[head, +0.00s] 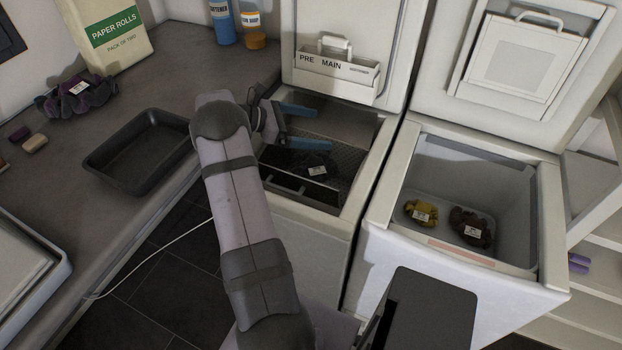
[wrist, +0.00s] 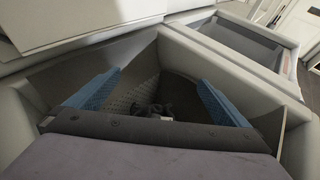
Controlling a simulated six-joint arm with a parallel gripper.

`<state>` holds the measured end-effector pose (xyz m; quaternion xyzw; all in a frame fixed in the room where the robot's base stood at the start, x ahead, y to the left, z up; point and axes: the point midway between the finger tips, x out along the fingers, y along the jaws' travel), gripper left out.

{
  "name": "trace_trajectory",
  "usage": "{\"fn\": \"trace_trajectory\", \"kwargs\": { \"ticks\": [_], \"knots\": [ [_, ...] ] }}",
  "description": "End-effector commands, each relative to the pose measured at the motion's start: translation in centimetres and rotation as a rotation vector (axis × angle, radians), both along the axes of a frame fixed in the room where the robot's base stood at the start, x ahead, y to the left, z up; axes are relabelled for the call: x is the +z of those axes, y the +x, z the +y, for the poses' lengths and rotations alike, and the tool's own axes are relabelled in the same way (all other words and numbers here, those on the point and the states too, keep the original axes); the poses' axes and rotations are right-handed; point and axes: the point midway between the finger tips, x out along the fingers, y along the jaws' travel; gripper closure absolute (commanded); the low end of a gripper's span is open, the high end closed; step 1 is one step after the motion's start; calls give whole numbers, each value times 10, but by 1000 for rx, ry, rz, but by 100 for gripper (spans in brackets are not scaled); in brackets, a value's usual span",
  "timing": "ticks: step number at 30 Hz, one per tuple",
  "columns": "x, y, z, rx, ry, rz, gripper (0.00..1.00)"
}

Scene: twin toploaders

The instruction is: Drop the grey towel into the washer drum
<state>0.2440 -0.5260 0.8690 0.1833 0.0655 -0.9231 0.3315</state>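The washer (head: 352,210) is the left toploader, with its lid up and a "PRE MAIN" dispenser (head: 335,75) in the lid. A dark grey cloth with a white tag, which looks like the grey towel (head: 314,163), lies in the perforated drum (head: 345,150). The wrist view also shows this towel (wrist: 152,110) low in the drum, partly hidden by my gripper body. My gripper (head: 325,127) is over the washer opening with its blue fingers wide apart. Nothing is between the fingers in the wrist view (wrist: 160,78), and the towel is below and apart from them.
The right toploader (head: 552,225) is open, with a yellow cloth (head: 420,212) and a brown cloth (head: 470,228) inside. A black tray (head: 140,150) and a purple-grey cloth (head: 78,97) are on the left counter. The raised lids stand behind both openings.

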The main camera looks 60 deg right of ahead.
Motion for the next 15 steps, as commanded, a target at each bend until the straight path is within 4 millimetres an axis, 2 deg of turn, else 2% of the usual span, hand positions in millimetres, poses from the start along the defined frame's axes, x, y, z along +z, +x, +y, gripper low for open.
{"fn": "trace_trajectory", "kwargs": {
  "ticks": [8,15],
  "knots": [
    [5,0,0,0,0,-1,0],
    [36,0,0,0,-3,-4,0]
  ]
}}
